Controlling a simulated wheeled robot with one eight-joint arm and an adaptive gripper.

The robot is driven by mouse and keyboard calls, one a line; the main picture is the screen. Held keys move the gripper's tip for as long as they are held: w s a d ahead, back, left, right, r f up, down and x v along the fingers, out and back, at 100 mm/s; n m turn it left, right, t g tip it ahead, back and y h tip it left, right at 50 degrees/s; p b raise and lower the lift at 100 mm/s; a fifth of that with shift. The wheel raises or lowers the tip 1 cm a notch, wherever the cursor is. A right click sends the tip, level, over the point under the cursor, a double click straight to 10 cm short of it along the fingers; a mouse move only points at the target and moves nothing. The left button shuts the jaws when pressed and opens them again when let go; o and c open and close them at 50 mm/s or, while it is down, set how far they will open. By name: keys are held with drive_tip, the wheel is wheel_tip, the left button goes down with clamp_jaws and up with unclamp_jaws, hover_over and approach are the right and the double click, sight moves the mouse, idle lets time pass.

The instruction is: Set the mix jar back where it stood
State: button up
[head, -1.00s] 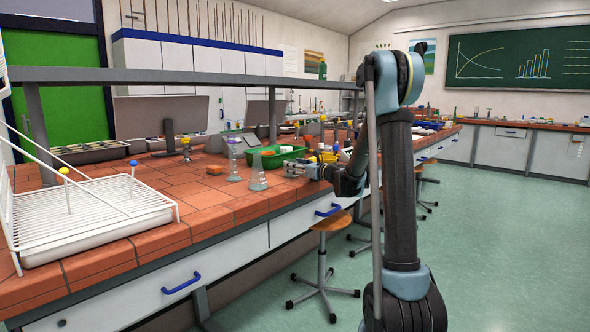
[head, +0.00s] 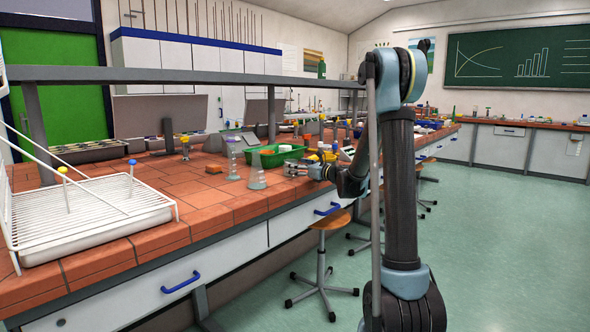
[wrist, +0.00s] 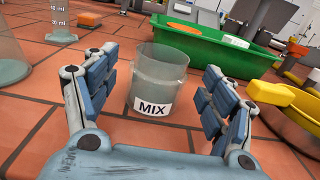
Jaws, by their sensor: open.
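The mix jar (wrist: 157,82) is a clear, open-topped jar with a white label reading MIX. It stands upright on the brick-red tiled bench in the wrist view. My gripper (wrist: 163,90) is open, with one blue-padded finger on each side of the jar and a visible gap on both sides. In the head view my gripper (head: 298,168) is small at the bench, right of a conical flask, and the jar is hard to make out there.
A green tray (wrist: 205,45) stands behind the jar, with a yellow object (wrist: 285,97) to the right. A graduated glass vessel (wrist: 62,45) stands at left, an orange block (wrist: 88,20) behind. In the head view a white wire rack (head: 90,215) occupies the left bench.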

drive_tip(key=v, duration=1.5)
drive_tip(key=s+f+n+g+h, duration=0.35)
drive_tip(key=s+n, duration=0.35)
drive_tip(key=s, duration=0.3)
drive_tip(key=s+f+n+g+h, duration=0.2)
drive_tip(key=s+f+n, duration=0.3)
drive_tip(key=s, duration=0.5)
drive_tip(key=s+d+f+n+g+h, duration=0.1)
drive_tip(key=s+d+f+n+h, duration=0.2)
drive_tip(key=s, duration=0.4)
drive_tip(key=s+d+f+n+g+h, duration=0.1)
drive_tip(key=s+d+f+n+h, duration=0.1)
drive_tip(key=s+d+n, duration=0.3)
drive_tip(key=s+d+f+n+g+h, duration=0.1)
drive_tip(key=s+d+f+n+h, duration=0.2)
drive_tip(key=s, duration=0.6)
wheel_tip(320, 180, down, 2)
drive_tip(key=d+n, duration=0.2)
drive_tip(key=shift+s+n+h, duration=0.35)
drive_tip(key=shift+n, duration=0.05)
drive_tip(key=shift+d, duration=0.1)
drive_tip(key=shift+w+f, duration=0.25)
drive_tip(key=shift+w, duration=0.2)
